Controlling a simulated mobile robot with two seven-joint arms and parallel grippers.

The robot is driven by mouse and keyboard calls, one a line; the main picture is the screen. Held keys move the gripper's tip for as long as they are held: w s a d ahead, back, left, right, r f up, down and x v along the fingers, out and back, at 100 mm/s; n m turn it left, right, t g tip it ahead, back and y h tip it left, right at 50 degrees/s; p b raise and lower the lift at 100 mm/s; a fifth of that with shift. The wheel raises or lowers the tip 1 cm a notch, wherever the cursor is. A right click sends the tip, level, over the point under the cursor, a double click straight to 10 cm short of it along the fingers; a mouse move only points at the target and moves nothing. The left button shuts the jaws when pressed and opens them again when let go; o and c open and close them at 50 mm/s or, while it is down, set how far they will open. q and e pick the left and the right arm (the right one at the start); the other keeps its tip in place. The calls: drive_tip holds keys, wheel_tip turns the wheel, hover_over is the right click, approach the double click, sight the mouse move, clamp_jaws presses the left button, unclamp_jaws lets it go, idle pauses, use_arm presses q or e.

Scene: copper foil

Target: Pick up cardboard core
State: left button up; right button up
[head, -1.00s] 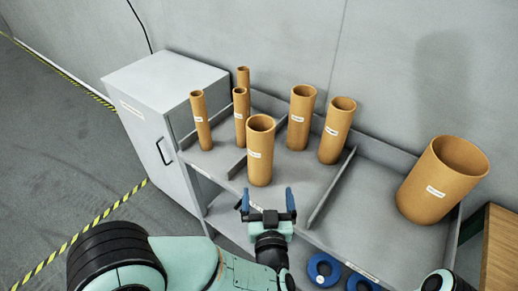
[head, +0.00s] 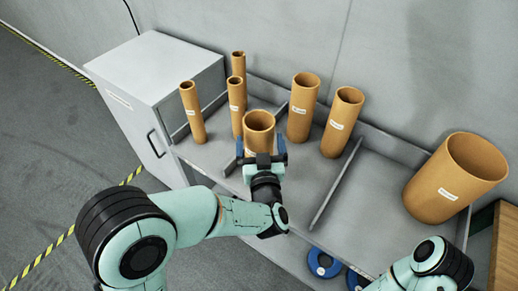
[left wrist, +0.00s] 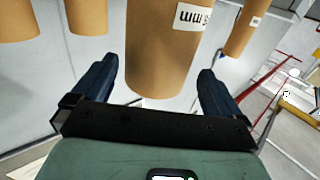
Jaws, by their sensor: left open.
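Several brown cardboard cores stand upright on the grey shelf top. A medium-wide core (head: 259,123) is nearest my left gripper (head: 261,147). The left gripper is open, with one blue finger on each side of this core. In the left wrist view, the core (left wrist: 166,50) with a white label stands between the two open fingers (left wrist: 157,68), with a gap on both sides. The gripper hides the lower part of the core in the head view.
Thin cores (head: 192,112) stand on the left, two wider cores (head: 303,106) behind, and a large core (head: 454,178) at the right. Low metal dividers (head: 336,183) split the shelf. A grey cabinet (head: 155,85) is at the left. Blue rings (head: 323,263) lie below the front edge.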

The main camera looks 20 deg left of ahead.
sight(258, 119)
use_arm(q)
drive_tip(key=x, duration=0.5)
drive_tip(key=shift+w+p, duration=0.35)
drive_tip(key=shift+p, duration=0.05)
drive_tip(key=c, duration=1.3)
